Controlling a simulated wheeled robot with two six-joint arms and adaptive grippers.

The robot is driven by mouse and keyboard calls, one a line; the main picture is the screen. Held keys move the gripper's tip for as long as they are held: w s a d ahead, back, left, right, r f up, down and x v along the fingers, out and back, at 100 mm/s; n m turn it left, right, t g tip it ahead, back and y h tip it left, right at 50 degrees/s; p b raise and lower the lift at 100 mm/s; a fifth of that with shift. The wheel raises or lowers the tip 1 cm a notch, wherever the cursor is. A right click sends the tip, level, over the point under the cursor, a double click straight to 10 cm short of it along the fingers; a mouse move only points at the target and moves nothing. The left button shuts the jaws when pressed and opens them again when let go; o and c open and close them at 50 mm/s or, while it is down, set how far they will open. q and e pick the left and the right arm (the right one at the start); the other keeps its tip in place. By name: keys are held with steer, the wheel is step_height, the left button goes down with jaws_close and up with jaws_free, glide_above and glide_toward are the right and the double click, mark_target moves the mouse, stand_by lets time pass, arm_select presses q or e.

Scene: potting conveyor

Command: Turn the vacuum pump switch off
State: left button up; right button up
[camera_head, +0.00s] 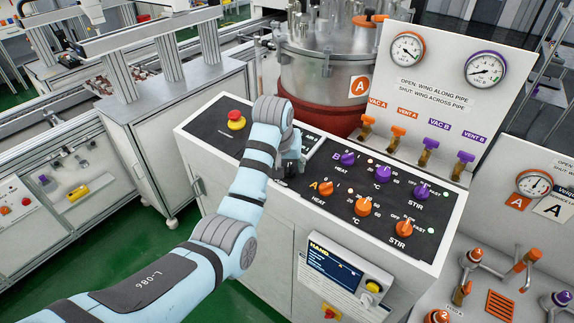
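My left arm reaches in from the lower left. My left gripper (287,166) is over the black control panel (205,130), between the red emergency button (236,120) and the purple HEAT knob B (347,158). Its fingertips point down at the panel and are mostly hidden by the wrist, so whether they are open or shut does not show. No vacuum pump switch can be made out; the panel part under the gripper and wrist is covered. My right gripper is not in view.
Purple and orange knobs, such as HEAT knob A (325,187) and orange STIR knob (404,228), sit right of the gripper. A gauge board (437,80) with valves stands behind. A steel vessel (322,75) is at the back. A pendant (348,272) hangs on the cabinet front.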

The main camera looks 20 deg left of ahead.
arm_select(q)
steer(key=v, duration=0.7)
steer(key=shift+r, duration=0.25)
steer(key=shift+a+f, duration=0.1)
steer(key=shift+a, duration=0.05)
